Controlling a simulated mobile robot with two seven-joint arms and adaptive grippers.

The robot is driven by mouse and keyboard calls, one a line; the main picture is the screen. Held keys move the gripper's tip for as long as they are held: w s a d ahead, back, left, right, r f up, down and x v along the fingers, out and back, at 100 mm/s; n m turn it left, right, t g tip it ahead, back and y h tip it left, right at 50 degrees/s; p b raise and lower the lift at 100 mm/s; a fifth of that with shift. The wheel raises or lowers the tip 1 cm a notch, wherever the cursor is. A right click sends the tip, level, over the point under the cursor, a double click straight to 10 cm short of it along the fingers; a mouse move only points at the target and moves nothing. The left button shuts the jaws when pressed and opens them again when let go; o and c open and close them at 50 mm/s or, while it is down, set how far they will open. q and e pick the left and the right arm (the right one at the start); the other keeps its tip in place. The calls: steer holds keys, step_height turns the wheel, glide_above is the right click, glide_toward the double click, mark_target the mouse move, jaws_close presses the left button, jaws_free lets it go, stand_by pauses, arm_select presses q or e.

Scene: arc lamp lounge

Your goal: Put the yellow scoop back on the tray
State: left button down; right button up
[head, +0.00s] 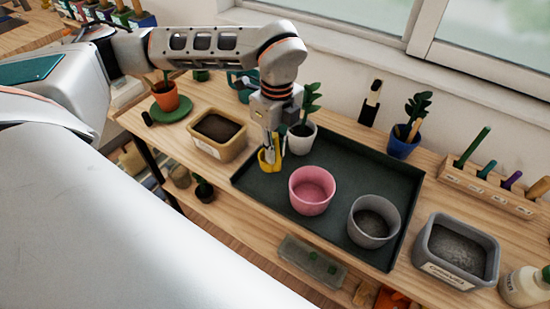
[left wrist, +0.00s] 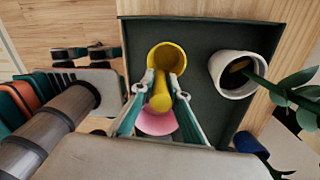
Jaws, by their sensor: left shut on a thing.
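The yellow scoop (head: 267,162) is held by its handle in my left gripper (head: 271,145), with its cup hanging below the fingers. In the left wrist view the scoop's round open cup (left wrist: 168,56) points away from me, and its handle lies between the two fingers (left wrist: 160,100). The dark green tray (head: 335,158) lies on the wooden bench, and the scoop is over its left end. I cannot tell whether the cup touches the tray. My right gripper is not in view.
On the tray stand a white pot with a plant (head: 300,140), a pink pot (head: 312,190) and a grey pot (head: 374,221). A tan soil bin (head: 217,133) stands just left of the tray. A grey bin (head: 456,249) stands right of it.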

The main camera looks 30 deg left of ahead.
mark_target(276, 137)
arm_select(q)
step_height(276, 137, down, 3)
steer(key=shift+r, duration=0.15)
steer(key=shift+f, duration=0.35)
steer(key=shift+f, duration=0.15)
steer(key=c, duration=2)
jaws_free()
step_height(276, 137, up, 12)
steer(key=shift+w+r, duration=0.15)
